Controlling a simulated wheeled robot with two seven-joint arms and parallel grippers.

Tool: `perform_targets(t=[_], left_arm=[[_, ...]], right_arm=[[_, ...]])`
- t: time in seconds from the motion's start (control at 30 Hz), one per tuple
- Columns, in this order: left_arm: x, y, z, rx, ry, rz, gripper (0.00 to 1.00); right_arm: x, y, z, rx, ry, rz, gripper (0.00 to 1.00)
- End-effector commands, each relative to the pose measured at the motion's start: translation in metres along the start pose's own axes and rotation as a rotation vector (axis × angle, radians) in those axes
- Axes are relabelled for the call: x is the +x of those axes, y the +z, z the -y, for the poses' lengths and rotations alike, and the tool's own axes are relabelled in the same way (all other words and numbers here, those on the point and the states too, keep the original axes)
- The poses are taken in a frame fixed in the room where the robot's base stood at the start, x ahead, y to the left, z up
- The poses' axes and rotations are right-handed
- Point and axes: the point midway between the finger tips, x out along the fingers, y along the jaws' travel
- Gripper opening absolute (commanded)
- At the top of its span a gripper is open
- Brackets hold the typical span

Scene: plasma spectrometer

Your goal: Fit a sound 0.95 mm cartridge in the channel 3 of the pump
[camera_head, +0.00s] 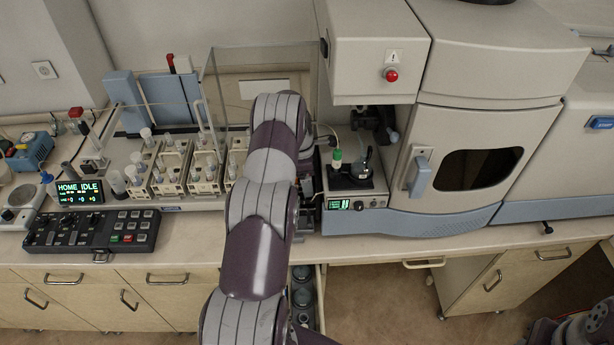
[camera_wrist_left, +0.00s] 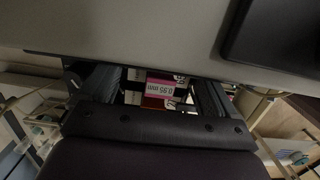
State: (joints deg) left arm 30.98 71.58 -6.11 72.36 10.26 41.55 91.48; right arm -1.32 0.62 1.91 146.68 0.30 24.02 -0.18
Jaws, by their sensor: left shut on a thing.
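In the left wrist view my left gripper (camera_wrist_left: 155,96) is shut on a cartridge (camera_wrist_left: 160,87), whose pink and white label reads 0.95 mm and appears upside down. Most of the cartridge is hidden between the fingers, so I cannot tell its soundness. A large grey surface fills the top of that view, close to the fingers. In the head view my left arm reaches up over the bench and hides the gripper and cartridge. A small unit with a green display (camera_head: 357,203), possibly the pump, stands just right of the arm; its channels cannot be made out. My right gripper is out of view.
A green-capped vial (camera_head: 337,160) stands on the display unit. The big spectrometer cabinet (camera_head: 479,85) rises to the right. Racks of vials (camera_head: 172,165) and a clear screen (camera_head: 262,68) stand left of the arm. A control box (camera_head: 92,231) lies at the front left. An open drawer (camera_head: 320,300) is below.

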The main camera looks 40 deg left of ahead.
Motion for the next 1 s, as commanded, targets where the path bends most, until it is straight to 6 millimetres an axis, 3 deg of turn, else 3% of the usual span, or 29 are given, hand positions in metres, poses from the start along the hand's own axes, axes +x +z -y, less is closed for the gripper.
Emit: perform_targets(t=[0.1,0.13,0.17,0.77,1.0], left_arm=[[-0.001,0.0,0.0,0.0,0.0,0.0,0.55],[-0.001,0.0,0.0,0.0,0.0,0.0,0.94],[-0.001,0.0,0.0,0.0,0.0,0.0,1.0],[-0.004,0.0,-0.002,0.0,0.005,0.001,1.0],[-0.042,0.0,-0.002,0.0,0.008,0.001,1.0]], right_arm=[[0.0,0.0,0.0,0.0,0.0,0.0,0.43],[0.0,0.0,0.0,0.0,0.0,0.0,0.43],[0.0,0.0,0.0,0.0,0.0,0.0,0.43],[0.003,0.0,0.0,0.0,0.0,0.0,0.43],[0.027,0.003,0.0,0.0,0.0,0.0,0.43]])
